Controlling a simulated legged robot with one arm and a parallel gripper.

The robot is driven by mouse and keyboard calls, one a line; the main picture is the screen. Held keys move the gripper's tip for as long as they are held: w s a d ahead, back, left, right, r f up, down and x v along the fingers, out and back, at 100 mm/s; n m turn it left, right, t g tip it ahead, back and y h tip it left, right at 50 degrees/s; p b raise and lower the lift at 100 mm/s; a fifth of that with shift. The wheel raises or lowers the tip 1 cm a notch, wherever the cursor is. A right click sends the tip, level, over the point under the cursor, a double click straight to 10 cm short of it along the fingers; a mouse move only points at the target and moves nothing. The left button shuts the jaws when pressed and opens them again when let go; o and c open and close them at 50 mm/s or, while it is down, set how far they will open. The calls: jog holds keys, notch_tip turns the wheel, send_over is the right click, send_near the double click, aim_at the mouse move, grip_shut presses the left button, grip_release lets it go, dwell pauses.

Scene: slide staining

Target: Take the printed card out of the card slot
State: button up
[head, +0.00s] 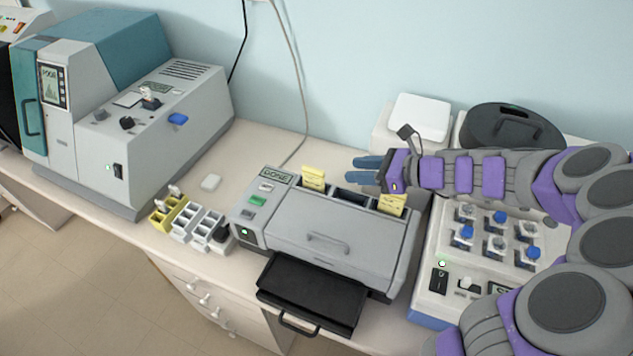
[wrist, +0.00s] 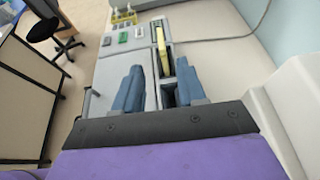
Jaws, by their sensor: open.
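The grey printer (head: 330,248) stands on the bench with a small display that appears to read DONE. One yellow card (head: 313,178) stands upright at the left end of its rear slot, and another yellow card (head: 391,205) stands at the right end. I cannot tell which is the printed card. My gripper (head: 358,169) is open and empty above the back of the printer, between the two cards and pointing left. In the wrist view a yellow card (wrist: 161,46) lies ahead of my open fingers (wrist: 158,68), in line with the gap between them. The other card is not visible there.
A black tray (head: 310,292) juts from the printer's front. A control box with blue-capped knobs (head: 500,217) stands to the right under my arm. A white box (head: 420,117) and a black case (head: 510,130) stand behind. Small racks (head: 187,218) sit left of the printer.

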jog(key=b, duration=0.2)
send_near(303, 170)
jog(key=shift+x, duration=1)
jog(key=shift+w+a+f, duration=0.4)
jog(key=shift+w, duration=0.05)
jog(key=b+x, duration=0.2)
jog(key=x, duration=0.4)
jog(key=shift+a+f, duration=0.15)
jog(key=shift+a, duration=0.05)
jog(key=shift+d, duration=0.45)
jog(key=shift+c, duration=0.9)
jog(key=shift+a, duration=0.25)
grip_shut()
